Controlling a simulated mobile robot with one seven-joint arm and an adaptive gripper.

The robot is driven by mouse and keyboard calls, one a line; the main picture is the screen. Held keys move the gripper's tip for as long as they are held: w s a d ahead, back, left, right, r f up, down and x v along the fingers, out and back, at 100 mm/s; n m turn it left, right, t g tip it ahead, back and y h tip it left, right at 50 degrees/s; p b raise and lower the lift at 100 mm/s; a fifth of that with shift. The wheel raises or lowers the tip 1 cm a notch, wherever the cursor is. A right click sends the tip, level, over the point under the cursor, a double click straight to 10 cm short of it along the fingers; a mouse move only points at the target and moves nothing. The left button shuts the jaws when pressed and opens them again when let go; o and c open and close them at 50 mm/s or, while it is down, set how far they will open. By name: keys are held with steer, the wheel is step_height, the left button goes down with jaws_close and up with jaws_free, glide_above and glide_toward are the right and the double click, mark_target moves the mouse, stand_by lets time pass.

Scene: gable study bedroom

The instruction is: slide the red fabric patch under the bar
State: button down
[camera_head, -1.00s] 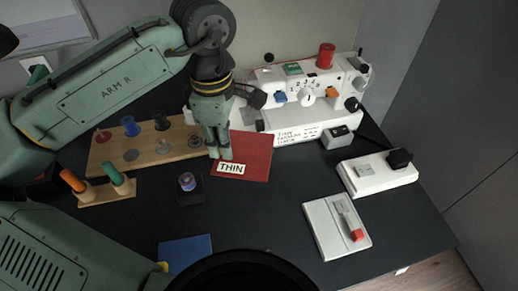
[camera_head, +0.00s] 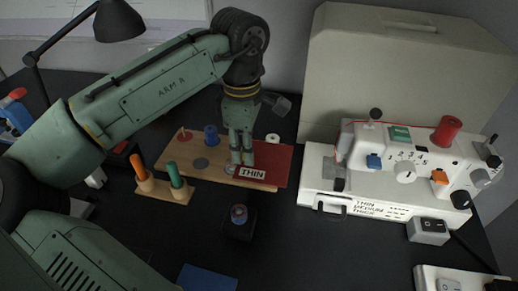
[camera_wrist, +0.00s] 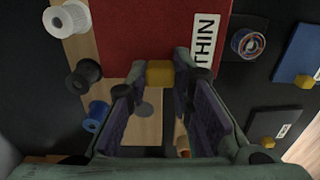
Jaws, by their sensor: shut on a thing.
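The red fabric patch (camera_head: 275,160) has a white THIN label and a yellow tab (camera_wrist: 160,73) on its edge. My gripper (camera_head: 241,161) points down and is shut on the tab at the patch's near left. In the wrist view the patch (camera_wrist: 145,35) extends beyond the fingertips (camera_wrist: 160,75). The patch overlaps the right end of the wooden spool board in the head view; its height above it is unclear. The white sewing machine (camera_head: 390,185) stands just to the right. A dark part (camera_head: 340,172) under its left end may be the bar; I cannot tell surely.
The spool board (camera_head: 185,170) carries several spools. A small dark holder with a spool (camera_head: 238,222) and a blue patch (camera_head: 207,278) lie nearer. A large beige case (camera_head: 400,65) stands behind the machine.

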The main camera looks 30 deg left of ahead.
mark_target(286, 165)
steer(key=shift+w+d+f+b, duration=0.15)
steer(key=shift+d+f+b, duration=0.45)
steer(key=shift+d+b, duration=0.1)
steer(key=shift+w+d+f+b, duration=0.15)
steer(key=shift+d+f+b, duration=0.45)
steer(key=shift+d, duration=0.1)
steer(key=shift+w+d+b, duration=0.3)
steer(key=shift+d+b, duration=0.05)
steer(key=shift+d, duration=0.6)
steer(key=shift+w+d+b, duration=0.25)
steer(key=shift+d+b, duration=0.05)
steer(key=shift+d, duration=0.65)
steer(key=shift+w+d+b, duration=0.3)
steer(key=shift+d+b, duration=0.05)
steer(key=shift+d, duration=0.6)
steer(key=shift+w+d+p, duration=0.15)
steer(key=shift+w+d, duration=0.1)
steer(key=shift+d, duration=0.65)
steer(key=shift+w+d+p, duration=0.15)
steer(key=shift+w+d, duration=0.1)
steer(key=shift+d, duration=0.6)
steer(key=shift+d+f+p, duration=0.15)
steer(key=shift+p, duration=0.2)
steer(key=c, duration=1.3)
jaws_free()
steer(key=shift+c, duration=0.2)
